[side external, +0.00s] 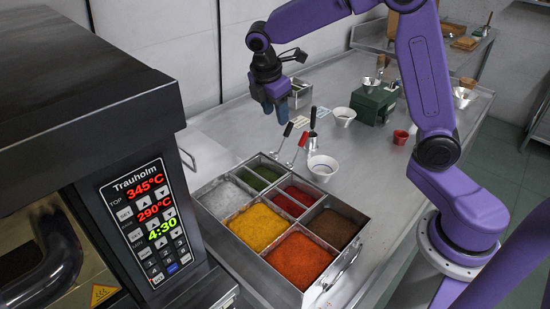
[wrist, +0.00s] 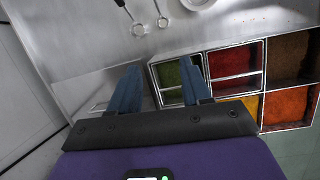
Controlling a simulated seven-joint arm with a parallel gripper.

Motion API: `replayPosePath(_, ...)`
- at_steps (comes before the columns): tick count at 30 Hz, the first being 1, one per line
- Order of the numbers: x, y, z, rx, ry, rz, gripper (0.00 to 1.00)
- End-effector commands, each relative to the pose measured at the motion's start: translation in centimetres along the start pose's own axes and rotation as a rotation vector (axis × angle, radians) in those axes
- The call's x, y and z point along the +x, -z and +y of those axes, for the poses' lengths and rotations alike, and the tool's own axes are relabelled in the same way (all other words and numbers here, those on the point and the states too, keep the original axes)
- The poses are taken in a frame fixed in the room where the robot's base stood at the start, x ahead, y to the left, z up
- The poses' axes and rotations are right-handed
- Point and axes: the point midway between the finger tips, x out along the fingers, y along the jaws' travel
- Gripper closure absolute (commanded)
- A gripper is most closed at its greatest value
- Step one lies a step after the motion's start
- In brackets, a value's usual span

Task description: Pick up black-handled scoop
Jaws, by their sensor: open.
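A black-handled scoop (side external: 288,130) lies on the steel counter just behind the spice tray, its thin shaft pointing toward the tray. A red-handled scoop (side external: 303,139) lies to its right. Another dark-handled utensil (side external: 313,118) is further right, by a white bowl (side external: 322,167). In the wrist view, my blue fingers (wrist: 158,86) point toward the tray's edge.
The metal spice tray (side external: 352,263) holds several coloured powders in compartments. An oven (side external: 75,130) with a lit panel stands at the left. A green box (side external: 373,104), a white bowl (side external: 343,116) and a red cup (side external: 400,137) are further back. Bare counter lies around the scoops.

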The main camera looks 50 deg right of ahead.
Motion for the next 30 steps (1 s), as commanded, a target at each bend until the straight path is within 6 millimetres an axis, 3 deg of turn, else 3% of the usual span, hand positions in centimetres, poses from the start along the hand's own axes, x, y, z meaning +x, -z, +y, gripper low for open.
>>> replayPosePath(3, 1.6, -2.2, 3.6, -0.041, 0.021, -0.049, 0.52)
replayPosePath(10, 3.7, -5.4, 7.0, -0.100, 0.053, -0.104, 0.52)
replayPosePath(17, 5.5, -6.3, 7.4, -0.111, 0.063, -0.114, 0.52)
replayPosePath(30, 13.6, -7.2, 7.0, -0.110, 0.062, -0.113, 0.52)
